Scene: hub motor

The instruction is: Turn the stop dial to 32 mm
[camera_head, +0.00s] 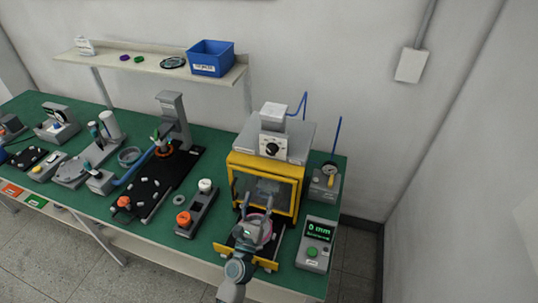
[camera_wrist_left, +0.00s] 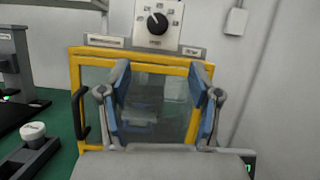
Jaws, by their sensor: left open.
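The stop dial (camera_head: 271,147) is a black round knob on a white marked plate, on top of the yellow-framed press (camera_head: 297,185). It shows larger at the top of the left wrist view (camera_wrist_left: 157,23), its pointer toward the upper left; the scale numbers are too small to read. My left gripper (camera_head: 258,199) is open, in front of the press door and below the dial, not touching the dial. Its two blue-padded fingers (camera_wrist_left: 160,80) stand apart with nothing between them. A display box (camera_head: 318,231) at the right reads 0 mm in green. My right gripper is not in view.
A gauge box (camera_head: 325,183) with a blue lever stands right of the press. A block with white and orange knobs (camera_head: 197,210) lies left of it. A shelf with a blue bin (camera_head: 210,58) is behind. The air before the dial is clear.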

